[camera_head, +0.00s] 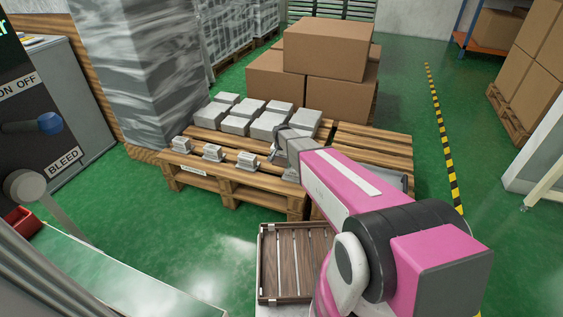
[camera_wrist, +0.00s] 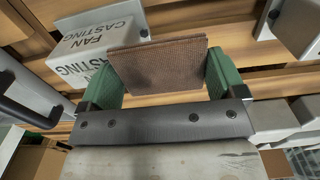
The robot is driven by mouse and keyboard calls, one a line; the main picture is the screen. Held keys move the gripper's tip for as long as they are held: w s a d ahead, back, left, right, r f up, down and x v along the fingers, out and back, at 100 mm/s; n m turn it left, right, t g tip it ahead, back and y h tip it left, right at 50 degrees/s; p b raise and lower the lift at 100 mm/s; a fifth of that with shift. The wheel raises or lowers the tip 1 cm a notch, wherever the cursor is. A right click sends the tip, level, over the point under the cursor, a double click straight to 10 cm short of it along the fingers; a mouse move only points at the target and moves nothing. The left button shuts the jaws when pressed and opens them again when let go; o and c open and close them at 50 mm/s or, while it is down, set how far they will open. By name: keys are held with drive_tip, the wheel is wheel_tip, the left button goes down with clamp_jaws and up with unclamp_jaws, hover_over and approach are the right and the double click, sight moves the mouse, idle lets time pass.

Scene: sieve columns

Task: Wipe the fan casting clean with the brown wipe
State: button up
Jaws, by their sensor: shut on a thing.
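The brown wipe (camera_wrist: 160,66) is a flat, textured pad held between the green fingers of my gripper (camera_wrist: 160,72) in the wrist view. The fan casting (camera_wrist: 97,38) is a pale grey block with black "FAN CASTING" lettering, up and left of the wipe. The wipe and left finger overlap it in the picture; I cannot tell whether the wipe touches it. In the head view my gripper (camera_head: 287,140) is over the wooden pallet (camera_head: 245,186), by the grey blocks. The wipe is hidden there, and I cannot tell which block is the fan casting.
Several pale grey blocks (camera_head: 235,125) stand on the pallet, with smaller metal pieces (camera_head: 213,153) along its front. Cardboard boxes (camera_head: 325,50) are stacked behind. A slatted wooden crate (camera_head: 292,262) is nearer me. A wrapped stack (camera_head: 135,70) stands left. Green floor is open at right.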

drive_tip(key=shift+s+d, duration=0.25)
drive_tip(key=shift+d, duration=0.35)
drive_tip(key=shift+s+d, duration=0.25)
drive_tip(key=shift+d, duration=0.3)
drive_tip(key=shift+s+d+f, duration=0.1)
drive_tip(key=shift+s+d, duration=0.15)
drive_tip(key=shift+d, duration=0.4)
drive_tip(key=shift+s+d+f, duration=0.1)
drive_tip(key=shift+s+d, duration=0.15)
drive_tip(key=shift+d, duration=0.35)
drive_tip(key=shift+w+a+r, duration=0.1)
drive_tip(key=shift+w+a, duration=0.25)
drive_tip(key=shift+a, duration=0.5)
drive_tip(key=shift+w+a+r, duration=0.1)
drive_tip(key=shift+w+a, duration=0.3)
drive_tip(key=shift+a, duration=0.5)
drive_tip(key=shift+w+a+r, duration=0.1)
drive_tip(key=shift+w+a, duration=0.25)
drive_tip(key=shift+a, duration=0.5)
drive_tip(key=shift+r, duration=0.1)
drive_tip(key=shift+r, duration=2.9)
drive_tip(key=shift+r, duration=1.5)
